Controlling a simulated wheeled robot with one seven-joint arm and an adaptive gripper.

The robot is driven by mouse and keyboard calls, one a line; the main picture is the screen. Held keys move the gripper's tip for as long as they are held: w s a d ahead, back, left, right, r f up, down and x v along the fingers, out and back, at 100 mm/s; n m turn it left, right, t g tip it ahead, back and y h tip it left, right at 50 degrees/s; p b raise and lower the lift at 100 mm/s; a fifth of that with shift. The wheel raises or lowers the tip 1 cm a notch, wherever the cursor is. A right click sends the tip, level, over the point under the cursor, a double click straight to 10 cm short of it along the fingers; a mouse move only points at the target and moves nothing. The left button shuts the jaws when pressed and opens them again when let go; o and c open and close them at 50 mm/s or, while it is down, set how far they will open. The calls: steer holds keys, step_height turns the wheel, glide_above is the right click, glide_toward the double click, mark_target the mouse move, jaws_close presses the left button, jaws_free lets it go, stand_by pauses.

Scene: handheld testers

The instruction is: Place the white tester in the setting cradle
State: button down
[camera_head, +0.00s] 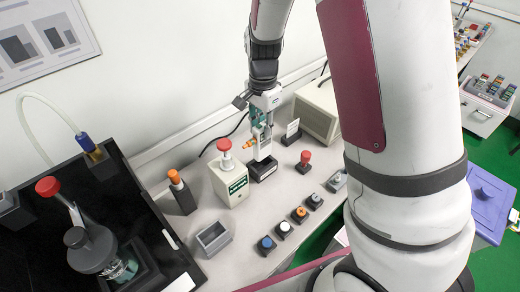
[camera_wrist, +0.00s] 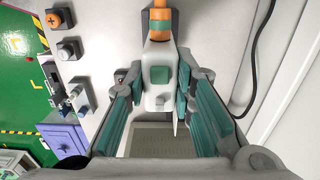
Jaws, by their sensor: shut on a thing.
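The white tester (camera_head: 264,148) is upright in my gripper, with an orange nozzle pointing left in the head view. In the wrist view its white body (camera_wrist: 158,92) has a teal button and an orange end. My gripper (camera_head: 262,119) is shut on its upper part, with teal finger pads on both sides in the wrist view (camera_wrist: 160,80). A black block-shaped cradle (camera_head: 262,172) stands directly under the tester. The tester's lower end is at the cradle's top; I cannot tell whether it is seated or just above it.
A cream box with a red knob (camera_head: 230,184) stands close left of the cradle. Several small button blocks, including a blue one (camera_head: 265,245), line the front edge. A grey open box (camera_head: 214,239) is front left.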

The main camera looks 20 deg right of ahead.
mark_target(262, 145)
steer(key=shift+f, duration=3.55)
steer(key=c, duration=1.4)
jaws_free()
steer(key=shift+o, duration=0.2)
